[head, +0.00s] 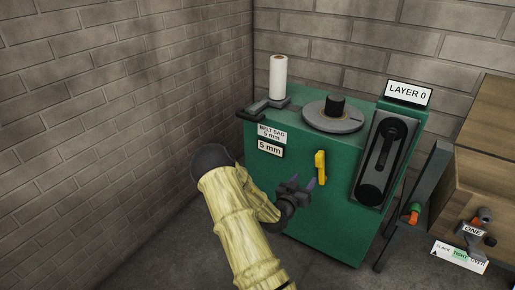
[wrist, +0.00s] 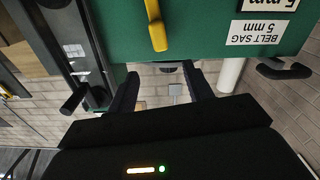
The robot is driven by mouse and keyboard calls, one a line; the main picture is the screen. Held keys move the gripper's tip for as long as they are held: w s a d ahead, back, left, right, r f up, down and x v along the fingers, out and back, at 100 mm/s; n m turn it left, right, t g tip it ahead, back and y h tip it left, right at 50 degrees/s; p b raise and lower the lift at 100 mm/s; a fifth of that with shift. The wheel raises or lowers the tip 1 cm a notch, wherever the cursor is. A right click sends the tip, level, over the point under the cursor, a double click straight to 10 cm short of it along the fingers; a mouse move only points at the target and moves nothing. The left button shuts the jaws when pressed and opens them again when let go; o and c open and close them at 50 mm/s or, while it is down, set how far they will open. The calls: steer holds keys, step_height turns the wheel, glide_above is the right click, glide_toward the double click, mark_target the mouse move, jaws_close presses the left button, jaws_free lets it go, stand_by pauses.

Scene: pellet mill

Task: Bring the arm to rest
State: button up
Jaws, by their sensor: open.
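My gripper (head: 300,186) is at the end of my yellowish arm, in front of the green machine (head: 310,222). In the wrist view its two dark fingers (wrist: 163,92) are apart with nothing between them. A yellow handle (head: 320,168) on the machine's front is just right of and above the gripper in the head view. In the wrist view the handle (wrist: 157,28) shows above the fingers, apart from them. The wrist picture appears upside down, with its labels inverted.
The machine carries a white roll (head: 278,77), a grey disc with a black knob (head: 334,116), a black belt panel (head: 384,160) and a "LAYER 0" sign (head: 408,92). A wooden box (head: 485,150) stands at right, near an orange-tipped lever (head: 413,213). Brick walls close the left and back.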

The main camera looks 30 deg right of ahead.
steer(key=a+r+n+g+y, duration=0.25)
steer(key=a+y, duration=0.95)
steer(key=a, duration=1.1)
steer(key=s+a+r+n+g+y, duration=0.1)
steer(key=s+a+r+n+y, duration=0.2)
steer(key=s+a, duration=0.4)
steer(key=s+a+r+n+g+y, duration=0.1)
steer(key=s+a+r+n+g, duration=0.1)
steer(key=s+a+r+n, duration=0.4)
steer(key=w+p+v, duration=0.3)
steer(key=p+v, duration=1.8)
steer(key=p, duration=0.3)
steer(key=shift+a+r+m, duration=0.3)
steer(key=shift+r+m, duration=0.15)
steer(key=shift+r, duration=0.2)
